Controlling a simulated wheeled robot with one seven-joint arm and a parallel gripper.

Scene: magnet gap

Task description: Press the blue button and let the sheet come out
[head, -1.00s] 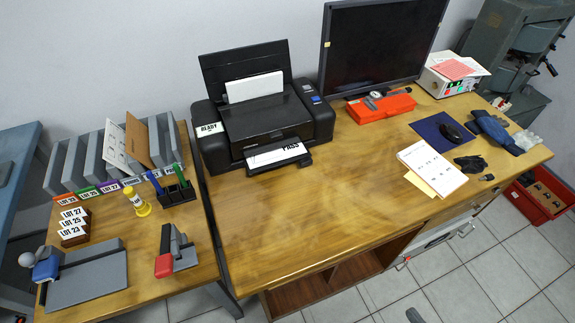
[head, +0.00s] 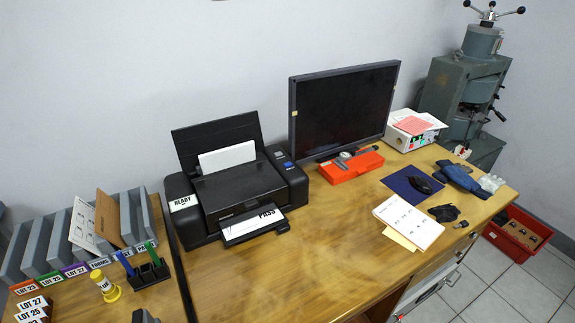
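A black printer (head: 226,190) stands at the left back of the wooden desk, its rear flap raised with white paper in the feed. A small blue button (head: 280,154) shows on the panel at the printer's right top, beside a small display. A white sheet marked PASS (head: 253,222) lies on the output tray at the printer's front. A READY label (head: 183,203) is on the printer's left front corner. My gripper is not in view.
A monitor (head: 343,108) and a red case (head: 351,167) stand right of the printer. Papers (head: 409,222), a blue mat with a mouse, and gloves lie further right. Sorting racks (head: 82,232) stand on the left table. The desk front before the printer (head: 270,275) is clear.

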